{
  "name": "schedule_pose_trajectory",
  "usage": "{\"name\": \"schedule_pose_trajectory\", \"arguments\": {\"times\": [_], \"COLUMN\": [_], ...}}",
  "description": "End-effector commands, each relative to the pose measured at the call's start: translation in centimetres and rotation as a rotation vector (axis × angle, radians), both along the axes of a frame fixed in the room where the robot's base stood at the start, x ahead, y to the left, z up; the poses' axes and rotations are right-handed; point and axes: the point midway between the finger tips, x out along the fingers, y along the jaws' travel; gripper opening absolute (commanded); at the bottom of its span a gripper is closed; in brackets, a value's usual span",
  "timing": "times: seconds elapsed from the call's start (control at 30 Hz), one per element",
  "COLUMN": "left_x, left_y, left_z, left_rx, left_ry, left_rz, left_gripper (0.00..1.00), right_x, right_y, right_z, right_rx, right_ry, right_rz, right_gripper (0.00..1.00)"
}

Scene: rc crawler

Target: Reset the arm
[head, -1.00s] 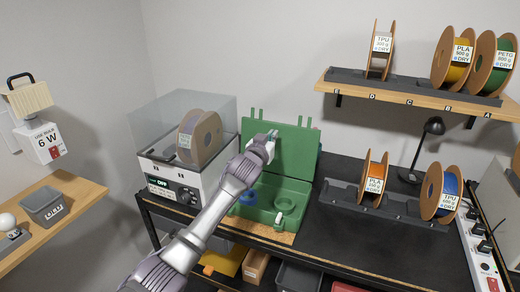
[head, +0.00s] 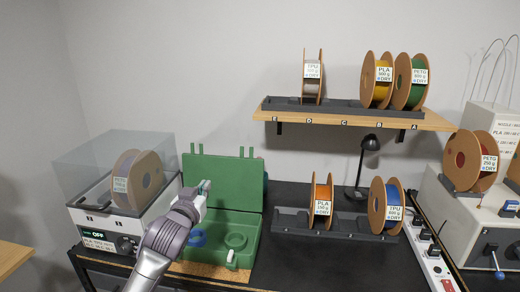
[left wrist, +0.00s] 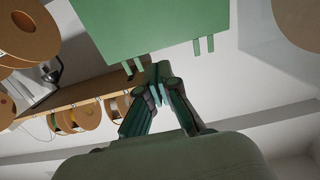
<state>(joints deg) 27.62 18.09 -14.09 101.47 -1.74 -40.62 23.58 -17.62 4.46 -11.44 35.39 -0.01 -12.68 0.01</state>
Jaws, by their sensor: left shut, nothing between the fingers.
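My left gripper (head: 204,187) is shut and empty. In the head view it is raised in front of the open lid (head: 225,175) of a green case (head: 215,256), left of the table's middle. In the left wrist view my left gripper (left wrist: 158,72) shows with its fingertips together, close to a green panel (left wrist: 150,25) that looks like the case lid. The case holds a blue ring (head: 197,238) and a green ring (head: 236,241). My right gripper is not in view.
A filament dryer (head: 110,225) with a clear cover and a spool stands left of the case. A wall shelf (head: 350,116) holds several spools. More spools (head: 321,200) stand in a dark rack. A lamp (head: 368,145) and a printer (head: 465,220) are at the right.

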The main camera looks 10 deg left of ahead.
Motion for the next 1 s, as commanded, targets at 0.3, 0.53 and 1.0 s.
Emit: {"name": "schedule_pose_trajectory", "arguments": {"times": [0.3, 0.53, 1.0], "left_x": [-12.7, -25.7, -40.8], "left_y": [-2.0, -2.6, -2.6], "left_z": [-16.0, -23.7, -27.1], "left_rx": [0.051, 0.098, 0.139], "left_ry": [0.43, 0.769, 1.13], "left_rz": [-0.003, -0.03, -0.084], "left_gripper": [0.0, 0.0, 0.0], "right_x": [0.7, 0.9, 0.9], "right_y": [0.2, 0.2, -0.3], "right_z": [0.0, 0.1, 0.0], "right_rx": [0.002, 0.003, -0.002], "right_ry": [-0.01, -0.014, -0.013], "right_rz": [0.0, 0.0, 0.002], "right_gripper": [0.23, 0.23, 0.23]}}
